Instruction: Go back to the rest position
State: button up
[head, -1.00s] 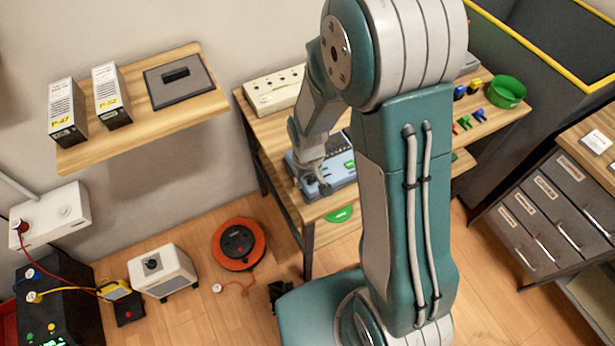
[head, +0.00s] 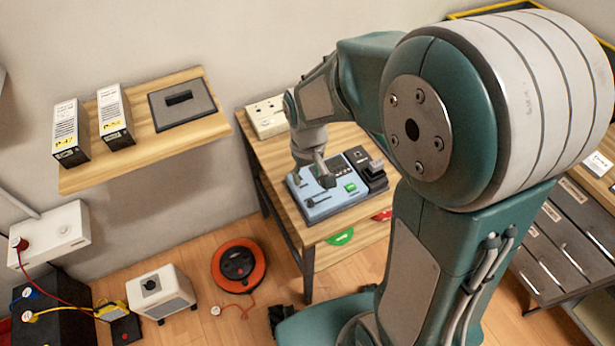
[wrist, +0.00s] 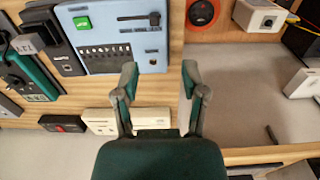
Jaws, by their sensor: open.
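My gripper (head: 324,174) is above the bench (head: 262,157) in the head view, over the left part of a light-blue device (head: 335,203). In the wrist view my gripper (wrist: 160,82) has its two fingers spread, with nothing between them. The blue device (wrist: 150,60) lies beyond the left finger there, with its green button (wrist: 82,22) showing. The head view does not show clearly how far the gripper is above the device. My upper arm hides the right part of the bench in the head view.
A wall shelf (head: 150,147) with two boxes and a dark plate is at the left. A cream socket strip (head: 266,117) lies at the bench's back. A red cable reel (head: 238,264) and white box (head: 162,292) stand on the floor. Drawers (head: 565,235) stand at the right.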

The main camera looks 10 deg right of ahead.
dwell(0.4)
jog(key=s+d+r+m+t, duration=0.1)
jog(key=s+d+r+t, duration=0.1)
jog(key=s+r, duration=0.5)
jog(key=s+d+r+m+t, duration=0.2)
jog(key=s+r, duration=0.4)
jog(key=r, duration=0.3)
jog(key=shift+s+d+r+t, duration=0.35)
jog(key=shift+s+d+t, duration=0.05)
jog(key=shift+d+t, duration=0.45)
jog(key=shift+d, duration=0.1)
dwell(0.8)
